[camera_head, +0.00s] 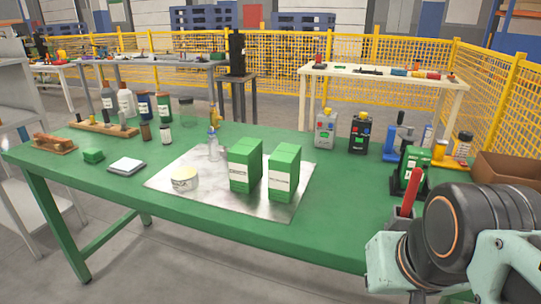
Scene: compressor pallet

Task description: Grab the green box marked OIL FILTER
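Two upright green boxes with white label bands stand side by side on a pale metallic plate (215,205) on the green table. The left green box (245,164) is slightly farther back; the right green box (284,172) is close beside it with a narrow gap. The label print is too small to read, so I cannot tell which one is marked OIL FILTER. My arm shows at the lower right, well to the right of both boxes. My gripper's fingers are not visible.
Several bottles stand at the back left. A grey canister (325,128) and a black canister (359,133) stand behind right. A red-handled item (408,192) is near my arm. The table's front strip is clear.

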